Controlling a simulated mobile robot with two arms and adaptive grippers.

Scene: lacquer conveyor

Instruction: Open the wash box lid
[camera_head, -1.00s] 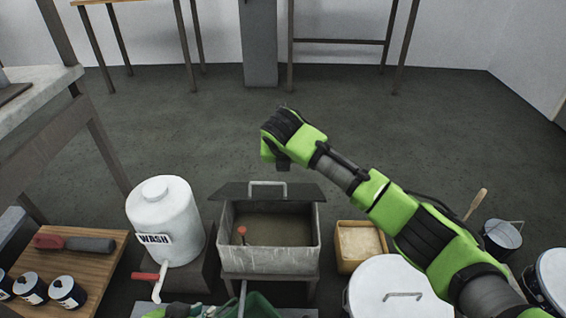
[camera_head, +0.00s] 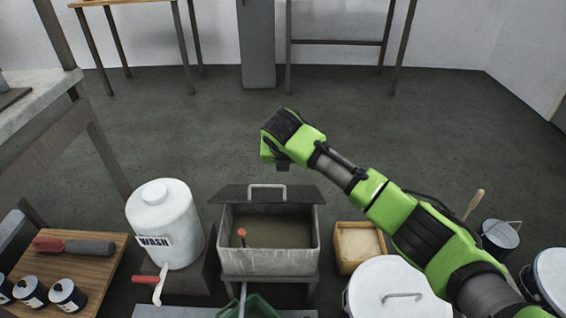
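The wash box (camera_head: 268,262) is a grey metal box on a stand at the lower middle. Its dark lid (camera_head: 232,194) lies back at the far edge with the metal handle (camera_head: 267,187) up, so the box stands open and murky brown contents show. My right arm reaches in from the lower right and ends above and beyond the lid. My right gripper (camera_head: 283,162) shows only as a small dark part under the wrist, apart from the lid; its fingers cannot be made out. My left gripper is not in view.
A white WASH tank (camera_head: 165,215) with a red-handled tap is at left, a wooden box (camera_head: 352,264) and white lidded drum (camera_head: 385,292) at right. A green bin (camera_head: 262,306) is in front.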

